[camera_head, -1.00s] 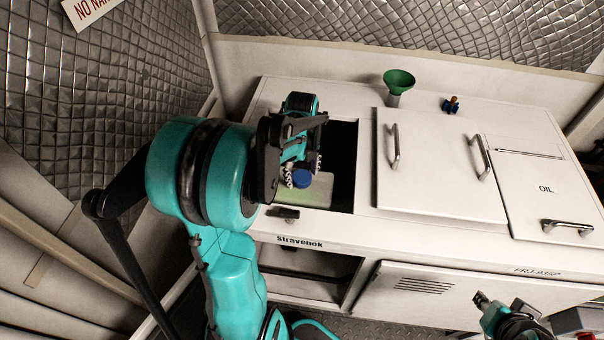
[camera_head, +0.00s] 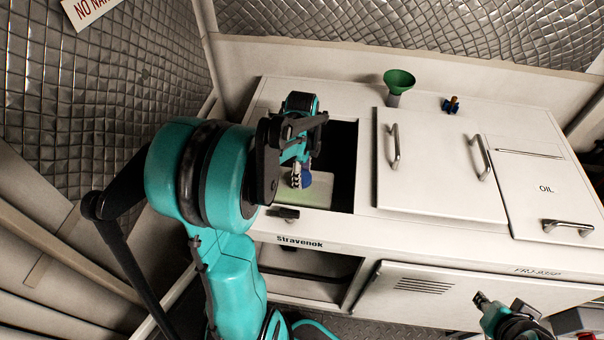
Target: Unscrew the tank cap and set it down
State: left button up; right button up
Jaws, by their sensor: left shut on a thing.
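The blue tank cap (camera_head: 307,179) shows inside the open compartment at the left of the white chiller frame, above a pale green tank (camera_head: 318,194). My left gripper (camera_head: 301,176) reaches down into the compartment from above and is shut on the cap. Its fingers cover the cap's left side. I cannot tell whether the cap still sits on the tank's neck. My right gripper (camera_head: 481,300) is at the lower right, in front of the cabinet and away from the cap. Its fingers are too small to read.
A closed lid with two handles (camera_head: 430,165) and an OIL panel (camera_head: 535,185) lie to the right. The compartment's front edge is close to my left gripper.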

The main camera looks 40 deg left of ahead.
pick_arm(q)
jog(key=n, duration=0.8)
jog(key=o, duration=1.2)
jog(key=shift+f, duration=0.1)
jog(key=shift+o, duration=0.2)
